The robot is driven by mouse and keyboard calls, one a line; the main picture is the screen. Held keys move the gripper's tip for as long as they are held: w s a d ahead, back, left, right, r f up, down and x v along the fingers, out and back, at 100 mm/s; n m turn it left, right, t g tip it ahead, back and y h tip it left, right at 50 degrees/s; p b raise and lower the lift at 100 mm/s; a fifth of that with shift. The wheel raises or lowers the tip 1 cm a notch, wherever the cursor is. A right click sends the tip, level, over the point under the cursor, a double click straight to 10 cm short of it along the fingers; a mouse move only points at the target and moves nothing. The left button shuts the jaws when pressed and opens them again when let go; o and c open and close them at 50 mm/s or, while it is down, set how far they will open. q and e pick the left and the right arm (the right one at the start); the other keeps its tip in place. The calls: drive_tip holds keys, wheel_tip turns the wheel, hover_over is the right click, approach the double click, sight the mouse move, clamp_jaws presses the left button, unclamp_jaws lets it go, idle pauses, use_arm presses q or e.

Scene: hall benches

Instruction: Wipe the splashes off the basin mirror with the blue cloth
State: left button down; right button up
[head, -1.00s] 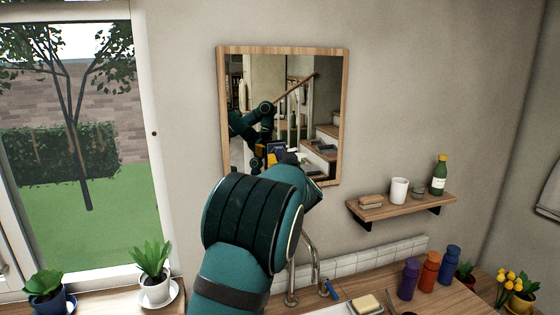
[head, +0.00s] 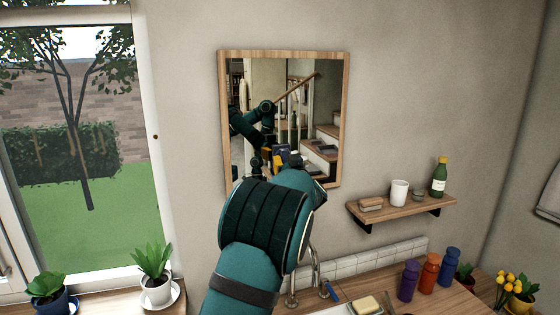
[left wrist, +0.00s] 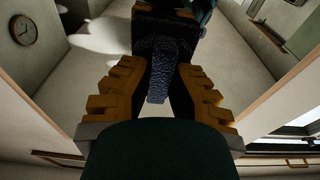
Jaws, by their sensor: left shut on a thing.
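The basin mirror (head: 345,120) hangs on the wall in a light wooden frame, its lower part covered by my left arm. I can make out no splashes on the glass that shows. My left gripper (left wrist: 156,72) has yellow-brown fingers and is shut on the dark blue cloth (left wrist: 158,82), which hangs between them. In the head view the gripper itself is hidden behind my forearm; its reflection shows low in the mirror. The gripper is close in front of the glass, but I cannot tell if the cloth touches it. My right gripper is out of view.
A wooden shelf (head: 385,209) with a white cup (head: 399,192) and a green bottle (head: 439,176) juts out right of the mirror. Below are the tap (head: 316,268), a soap bar (head: 366,304) and several coloured bottles. Potted plants (head: 154,262) stand by the window at left.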

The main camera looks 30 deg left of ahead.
sight(307, 153)
use_arm(q)
drive_tip(key=shift+w+d, duration=1.45)
drive_tip(key=shift+w, duration=0.3)
drive_tip(key=shift+w+d, duration=1.4)
drive_tip(key=shift+w, duration=0.3)
drive_tip(key=shift+a+r, duration=0.1)
